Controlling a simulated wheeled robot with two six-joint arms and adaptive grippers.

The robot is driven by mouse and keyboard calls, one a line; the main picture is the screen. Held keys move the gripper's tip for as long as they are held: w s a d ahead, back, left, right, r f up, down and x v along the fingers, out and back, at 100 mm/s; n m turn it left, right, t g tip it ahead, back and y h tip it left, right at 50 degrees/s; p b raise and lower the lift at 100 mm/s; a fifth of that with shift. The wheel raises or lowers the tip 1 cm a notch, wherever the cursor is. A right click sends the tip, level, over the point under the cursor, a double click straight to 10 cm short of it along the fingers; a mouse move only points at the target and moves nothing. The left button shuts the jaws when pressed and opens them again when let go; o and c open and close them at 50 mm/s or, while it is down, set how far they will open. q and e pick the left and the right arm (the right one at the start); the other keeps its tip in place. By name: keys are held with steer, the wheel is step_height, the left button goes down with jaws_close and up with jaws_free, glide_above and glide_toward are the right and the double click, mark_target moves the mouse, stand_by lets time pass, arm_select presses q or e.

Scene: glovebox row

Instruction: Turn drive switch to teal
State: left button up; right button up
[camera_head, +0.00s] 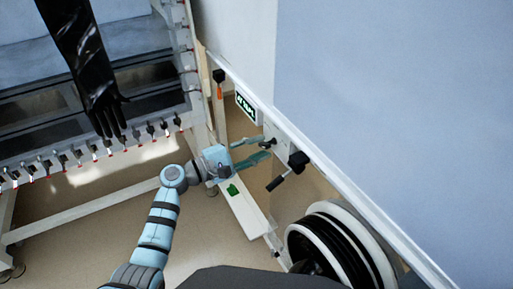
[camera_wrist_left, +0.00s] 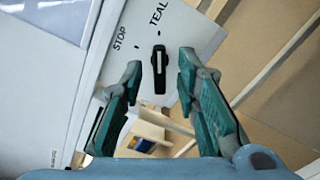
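The drive switch is a black elongated knob (camera_wrist_left: 160,70) on a white panel (camera_wrist_left: 112,62) in the left wrist view. The panel carries the printed words STOP and TEAL. The knob's long axis runs nearly up and down in that picture, its upper end towards TEAL; STOP lies to its upper left. My left gripper (camera_wrist_left: 162,64) is open, with one teal finger on each side of the knob and gaps visible. In the head view my left gripper (camera_head: 266,149) reaches the panel at the switch, whose details are too small to read. My right gripper is not in view.
In the head view a black crank handle (camera_head: 289,169) sticks out just right of my left gripper. A green sign (camera_head: 245,107) and an orange-and-black lever (camera_head: 219,83) are beyond it. A large black-and-white round part (camera_head: 325,238) stands lower right. A black glove (camera_head: 92,75) hangs upper left.

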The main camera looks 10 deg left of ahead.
arm_select(q)
steer(key=shift+a, duration=0.1)
steer(key=v, duration=1.2)
